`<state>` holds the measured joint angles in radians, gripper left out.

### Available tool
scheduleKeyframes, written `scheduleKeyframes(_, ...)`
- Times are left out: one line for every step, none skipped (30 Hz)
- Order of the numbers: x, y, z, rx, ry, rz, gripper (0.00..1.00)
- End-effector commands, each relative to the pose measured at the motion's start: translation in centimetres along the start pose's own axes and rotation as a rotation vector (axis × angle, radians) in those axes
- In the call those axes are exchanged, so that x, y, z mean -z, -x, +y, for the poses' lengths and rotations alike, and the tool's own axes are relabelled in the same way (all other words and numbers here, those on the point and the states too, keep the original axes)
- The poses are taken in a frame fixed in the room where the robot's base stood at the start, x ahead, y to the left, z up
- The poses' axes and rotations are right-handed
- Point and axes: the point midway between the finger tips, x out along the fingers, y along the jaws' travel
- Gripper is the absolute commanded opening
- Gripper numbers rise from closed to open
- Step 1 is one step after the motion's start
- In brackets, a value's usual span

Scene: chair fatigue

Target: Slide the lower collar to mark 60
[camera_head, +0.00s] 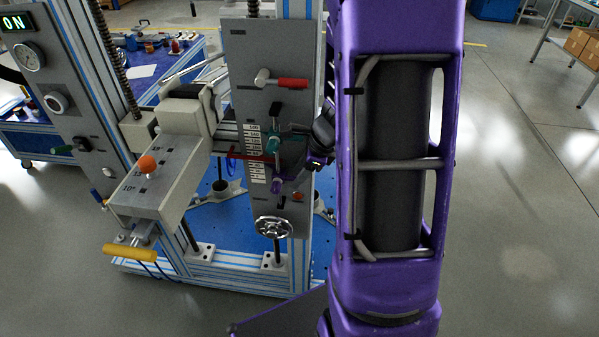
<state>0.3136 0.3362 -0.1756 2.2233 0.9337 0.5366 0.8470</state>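My gripper (291,167) is at the panel's right side, beside these parts. My purple arm hides much of it, and its finger opening and any contact are unclear.
A red-ended lever (282,82) sticks out above the scale. An orange button (297,196) and a handwheel (273,227) are below. A grey beam with an orange knob (148,164) and a yellow handle (130,252) projects at left.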

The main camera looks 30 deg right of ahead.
Motion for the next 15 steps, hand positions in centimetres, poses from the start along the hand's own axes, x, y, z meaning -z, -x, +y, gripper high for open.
scheduleKeyframes(0.0,0.0,0.0,0.000,0.000,0.000,0.47)
scheduleKeyframes(0.0,0.0,0.0,0.000,0.000,0.000,0.47)
scheduleKeyframes(0.0,0.0,0.0,0.000,0.000,0.000,0.47)
scheduleKeyframes(0.0,0.0,0.0,0.000,0.000,0.000,0.47)
scheduleKeyframes(0.0,0.0,0.0,0.000,0.000,0.000,0.47)
scheduleKeyframes(0.0,0.0,0.0,0.000,0.000,0.000,0.47)
scheduleKeyframes(0.0,0.0,0.0,0.000,0.001,0.000,0.47)
scheduleKeyframes(0.0,0.1,0.0,0.000,0.000,0.000,0.47)
scheduleKeyframes(-0.1,0.3,-0.1,0.001,0.000,-0.001,0.47)
scheduleKeyframes(-0.1,0.6,-0.1,0.002,0.000,-0.001,0.47)
scheduleKeyframes(-0.1,0.9,-0.1,0.002,0.001,-0.001,0.47)
scheduleKeyframes(-0.1,1.4,-0.1,0.002,0.002,-0.001,0.47)
scheduleKeyframes(-0.2,1.9,-0.1,0.003,0.002,-0.001,0.47)
scheduleKeyframes(-0.2,2.5,-0.2,0.004,0.002,-0.001,0.47)
scheduleKeyframes(-0.2,3.3,-0.2,0.004,0.002,-0.001,0.47)
